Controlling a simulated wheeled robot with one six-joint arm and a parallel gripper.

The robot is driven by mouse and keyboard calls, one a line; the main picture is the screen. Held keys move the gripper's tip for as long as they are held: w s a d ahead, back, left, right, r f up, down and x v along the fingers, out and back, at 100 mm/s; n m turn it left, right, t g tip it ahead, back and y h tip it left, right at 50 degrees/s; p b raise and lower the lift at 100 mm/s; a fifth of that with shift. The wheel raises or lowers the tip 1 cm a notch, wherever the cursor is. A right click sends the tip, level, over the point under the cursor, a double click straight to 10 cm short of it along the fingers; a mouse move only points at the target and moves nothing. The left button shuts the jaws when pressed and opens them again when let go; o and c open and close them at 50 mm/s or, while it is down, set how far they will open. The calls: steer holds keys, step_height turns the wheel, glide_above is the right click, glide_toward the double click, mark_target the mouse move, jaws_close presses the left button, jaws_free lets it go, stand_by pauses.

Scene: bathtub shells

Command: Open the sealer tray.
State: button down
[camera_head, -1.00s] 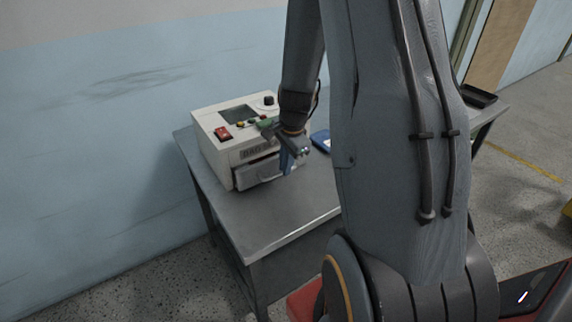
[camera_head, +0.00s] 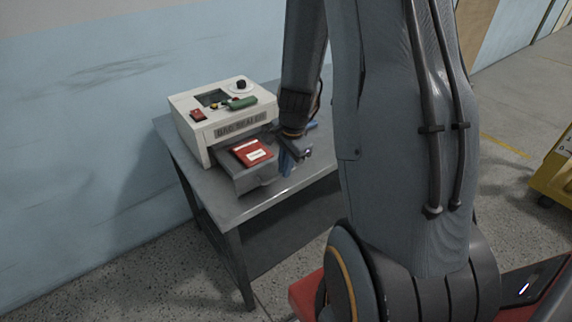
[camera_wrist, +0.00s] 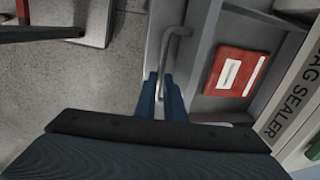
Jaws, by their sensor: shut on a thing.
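The bag sealer (camera_head: 222,114) is a white box with a dark screen, a knob and a red switch, standing on a grey table. Its grey tray (camera_head: 241,181) is pulled out at the front, and a red packet with a white label (camera_head: 252,152) lies inside. In the wrist view the tray's front wall (camera_wrist: 200,50) and its bar handle (camera_wrist: 172,45) show, with the packet (camera_wrist: 238,71) behind. My gripper (camera_wrist: 161,88) has its blue fingers shut around the handle. In the head view my gripper (camera_head: 290,160) is at the tray's front, partly hidden by my arm.
A blue item on the table is mostly hidden behind my arm. A yellow cart (camera_head: 553,172) stands on the floor at far right.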

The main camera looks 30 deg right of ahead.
steer(key=c, duration=1.8)
jaws_free()
steer(key=shift+c, duration=0.2)
step_height(320, 180, up, 8)
steer(key=s, duration=0.1)
steer(key=shift+s+f, duration=0.15)
steer(key=shift+s, duration=0.1)
steer(key=s+a+r+n, duration=0.3)
steer(key=s+a+n, duration=0.7)
steer(key=a+n, duration=0.3)
steer(key=n, duration=0.3)
steer(key=shift+a+r+n+g, duration=0.2)
steer(key=shift+r+n+g, duration=0.1)
steer(key=shift+r+g, duration=0.1)
